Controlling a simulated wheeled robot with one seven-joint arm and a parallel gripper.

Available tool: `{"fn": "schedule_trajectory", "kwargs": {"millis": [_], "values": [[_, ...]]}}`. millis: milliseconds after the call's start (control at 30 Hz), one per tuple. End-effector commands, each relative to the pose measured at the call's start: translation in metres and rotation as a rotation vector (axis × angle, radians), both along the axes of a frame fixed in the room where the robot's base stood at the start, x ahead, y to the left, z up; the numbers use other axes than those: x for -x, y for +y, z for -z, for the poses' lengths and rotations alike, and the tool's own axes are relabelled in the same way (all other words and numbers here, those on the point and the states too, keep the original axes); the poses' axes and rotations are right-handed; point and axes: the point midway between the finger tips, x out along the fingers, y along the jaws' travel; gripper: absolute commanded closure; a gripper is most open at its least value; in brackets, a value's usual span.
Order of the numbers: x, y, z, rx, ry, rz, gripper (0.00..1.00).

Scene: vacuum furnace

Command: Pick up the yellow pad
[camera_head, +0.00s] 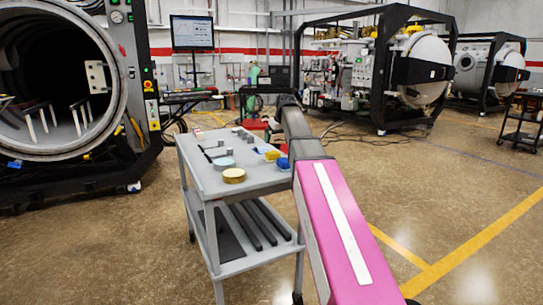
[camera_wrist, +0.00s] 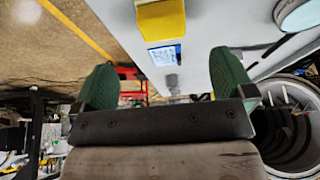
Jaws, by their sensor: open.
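The yellow pad (camera_head: 271,155) lies near the right edge of the grey cart's top in the head view. In the head view my arm reaches over the cart's right side, and I cannot make out the gripper there.
The grey cart (camera_head: 215,185) also holds a blue item (camera_head: 282,163) beside the pad, a gold round (camera_head: 234,176), a pale blue round (camera_head: 223,163) and several small grey pieces. A large open furnace chamber (camera_head: 60,80) stands left.

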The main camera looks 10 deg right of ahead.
Motion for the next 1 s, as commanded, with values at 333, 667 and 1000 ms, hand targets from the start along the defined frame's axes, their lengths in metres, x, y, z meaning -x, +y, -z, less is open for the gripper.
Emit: {"fn": "schedule_trajectory", "kwargs": {"millis": [333, 667, 1000], "values": [[-0.016, 0.005, 0.039, 0.001, 0.002, 0.000, 0.00], [-0.027, 0.010, 0.063, 0.000, 0.001, 0.000, 0.00], [-0.042, 0.017, 0.097, 0.000, 0.000, 0.000, 0.00]]}}
